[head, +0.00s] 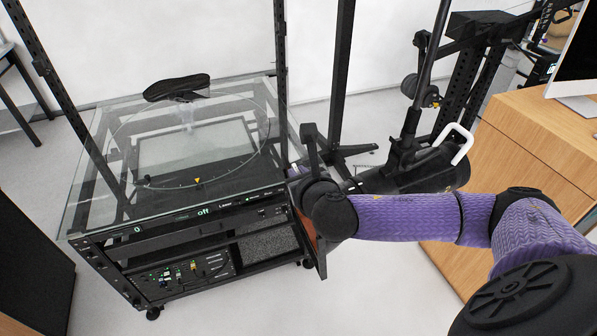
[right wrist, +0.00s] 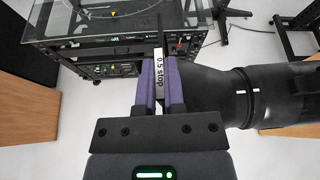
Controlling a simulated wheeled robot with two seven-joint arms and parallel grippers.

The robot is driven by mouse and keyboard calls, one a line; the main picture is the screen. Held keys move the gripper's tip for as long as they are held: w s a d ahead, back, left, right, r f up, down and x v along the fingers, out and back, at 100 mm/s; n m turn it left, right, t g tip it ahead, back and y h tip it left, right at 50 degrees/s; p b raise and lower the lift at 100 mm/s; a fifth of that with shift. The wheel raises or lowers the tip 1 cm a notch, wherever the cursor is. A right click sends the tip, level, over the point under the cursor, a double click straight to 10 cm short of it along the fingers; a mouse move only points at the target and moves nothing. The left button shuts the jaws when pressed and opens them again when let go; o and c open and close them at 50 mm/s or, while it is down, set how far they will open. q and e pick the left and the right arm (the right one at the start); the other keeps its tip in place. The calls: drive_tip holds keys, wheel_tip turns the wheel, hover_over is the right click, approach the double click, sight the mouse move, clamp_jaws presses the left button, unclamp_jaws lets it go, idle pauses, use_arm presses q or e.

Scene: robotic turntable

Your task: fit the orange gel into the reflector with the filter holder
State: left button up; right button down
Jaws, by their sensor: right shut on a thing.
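A black lamp with a flared reflector (right wrist: 205,88) lies just right of the plate in the right wrist view. In the head view the lamp body (head: 415,180) is right of the gripper, and its mouth is hidden. My left gripper is not in view.
A glass-topped turntable rig (head: 85,205) stands at the left, with a black shoe (head: 177,87) on a clear support. Its dark posts rise close to my right gripper. A wooden desk (head: 540,140) with a monitor stands at the right. Floor is free in front.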

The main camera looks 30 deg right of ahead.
drive_tip(key=shift+d+f+b, duration=0.2)
drive_tip(key=shift+f+b, duration=1.1)
drive_tip(key=shift+f, duration=0.7)
drive_tip(key=c, duration=0.7)
unclamp_jaws()
drive_tip(key=shift+o, duration=0.2)
drive_tip(key=p+v, duration=0.1)
drive_tip(key=v, duration=0.9)
